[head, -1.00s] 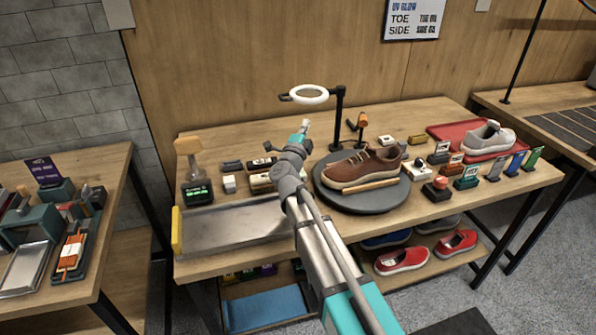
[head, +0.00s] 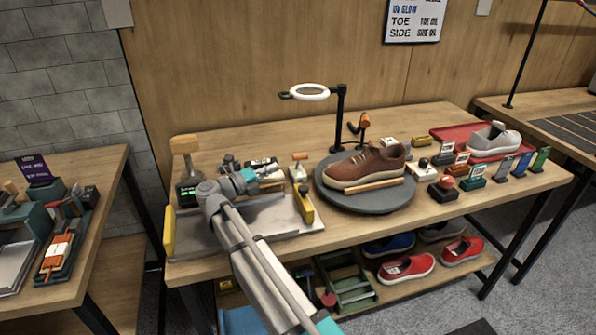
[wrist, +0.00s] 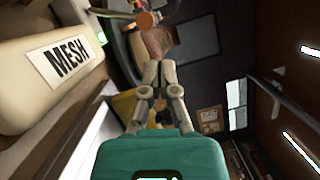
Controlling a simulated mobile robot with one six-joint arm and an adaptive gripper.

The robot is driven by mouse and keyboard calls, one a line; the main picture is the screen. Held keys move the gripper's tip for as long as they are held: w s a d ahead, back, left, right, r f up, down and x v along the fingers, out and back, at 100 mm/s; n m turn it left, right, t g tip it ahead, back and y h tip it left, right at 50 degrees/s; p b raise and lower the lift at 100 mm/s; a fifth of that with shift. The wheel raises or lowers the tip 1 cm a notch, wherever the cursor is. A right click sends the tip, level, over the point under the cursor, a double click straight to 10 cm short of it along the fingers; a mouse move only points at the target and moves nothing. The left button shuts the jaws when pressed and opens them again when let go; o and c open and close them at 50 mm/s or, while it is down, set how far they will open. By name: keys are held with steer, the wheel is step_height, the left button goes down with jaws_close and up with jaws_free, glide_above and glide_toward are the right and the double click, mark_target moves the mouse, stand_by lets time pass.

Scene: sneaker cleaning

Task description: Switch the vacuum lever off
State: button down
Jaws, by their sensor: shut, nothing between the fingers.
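My gripper (head: 262,179) is over the back of the metal tray, left of the turntable, and partly hidden by my wrist. In the wrist view its fingers (wrist: 161,68) are together with nothing between them. I cannot tell for sure which part is the vacuum lever. A small upright lever with a pale, orange-tipped handle (head: 299,168) stands behind the tray's right end. Another orange-handled part (head: 363,124) stands behind the turntable. In the wrist view an orange round knob (wrist: 146,19) shows beyond the fingers, apart from them.
A brown sneaker (head: 365,166) sits on the dark turntable (head: 385,201). A ring lamp (head: 309,91) rises behind. A block labelled MESH (wrist: 68,62) is close at left in the wrist view. Several small holders (head: 470,175) stand at right.

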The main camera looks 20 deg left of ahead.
mark_target(298, 162)
steer(key=shift+s+a+f+m+g+b, duration=0.25)
steer(key=shift+s+f, duration=0.1)
steer(key=shift+f, duration=0.1)
steer(key=shift+s+a+f+m+g+b, duration=0.15)
steer(key=shift+s+f+g, duration=0.1)
steer(key=shift+s+f, duration=0.15)
steer(key=shift+w+d, duration=0.1)
steer(key=shift+p+x, duration=0.45)
steer(key=shift+x, duration=4.55)
steer(key=shift+w+d+r, duration=0.1)
steer(key=shift+d+r, duration=0.1)
steer(key=shift+d, duration=0.05)
